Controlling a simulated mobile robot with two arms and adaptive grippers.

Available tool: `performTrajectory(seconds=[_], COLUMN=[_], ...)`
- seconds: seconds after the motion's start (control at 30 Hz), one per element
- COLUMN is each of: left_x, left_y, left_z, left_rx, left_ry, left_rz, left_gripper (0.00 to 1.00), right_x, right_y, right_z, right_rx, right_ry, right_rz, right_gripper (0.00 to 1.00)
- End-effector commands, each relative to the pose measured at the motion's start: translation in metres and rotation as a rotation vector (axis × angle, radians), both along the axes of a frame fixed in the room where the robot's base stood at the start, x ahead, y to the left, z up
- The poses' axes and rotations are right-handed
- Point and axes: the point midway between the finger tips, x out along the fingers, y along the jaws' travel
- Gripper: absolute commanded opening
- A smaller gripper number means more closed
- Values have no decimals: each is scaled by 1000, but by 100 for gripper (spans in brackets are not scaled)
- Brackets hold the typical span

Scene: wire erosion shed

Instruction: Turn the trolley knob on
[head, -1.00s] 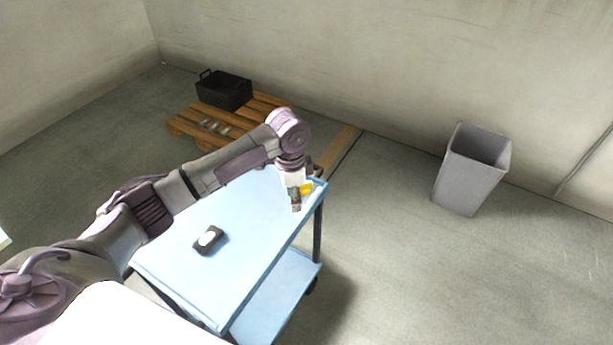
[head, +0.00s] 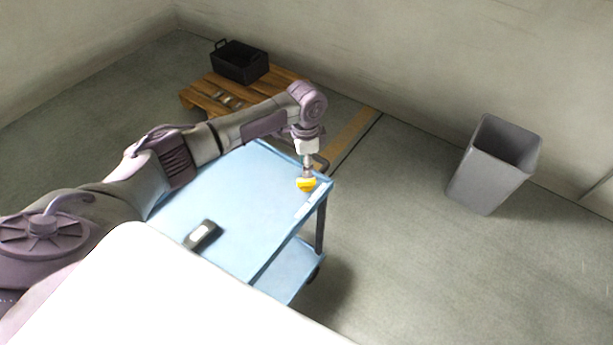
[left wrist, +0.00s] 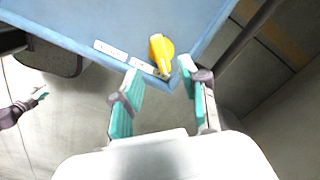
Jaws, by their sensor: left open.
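The yellow trolley knob (head: 307,184) sits on the blue trolley top (head: 225,215) near its far right corner. In the left wrist view the knob (left wrist: 161,52) has an elongated, pointer-like shape, with small white labels (left wrist: 111,50) beside it. My left gripper (head: 308,172) is at the knob in the head view and partly overlaps it. In the left wrist view its two teal-padded fingers (left wrist: 160,85) are spread apart, with the knob's narrow end just beyond the gap between them. I cannot tell whether they touch it.
A dark device with a pale screen (head: 202,235) lies on the trolley top. A grey bin (head: 490,170) stands on the floor at right. A wooden pallet (head: 200,98) with a black crate (head: 240,64) is behind the trolley. The floor at right is mostly clear.

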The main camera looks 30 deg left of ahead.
Motion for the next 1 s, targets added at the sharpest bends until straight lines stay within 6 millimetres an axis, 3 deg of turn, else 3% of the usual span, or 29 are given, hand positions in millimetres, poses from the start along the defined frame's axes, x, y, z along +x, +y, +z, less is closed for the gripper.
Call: performTrajectory(seconds=[0.1,0.3,0.73,0.77,1.0], left_x=[0,0,0,0,0], left_y=[0,0,0,0,0], left_z=[-25,-54,-65,-65,-65], left_rx=[0,-1,0,0,0], left_ry=[3,1,-1,-1,-1], left_rz=[2,1,0,0,0], left_gripper=[44,44,44,42,2], right_x=[4,21,19,18,15], right_y=[0,1,2,2,2], right_z=[0,0,0,0,0], right_rx=[0,3,3,3,3], right_ry=[-6,-33,-29,-28,-22], right_rz=[0,0,1,1,1], right_gripper=[44,44,44,44,44])
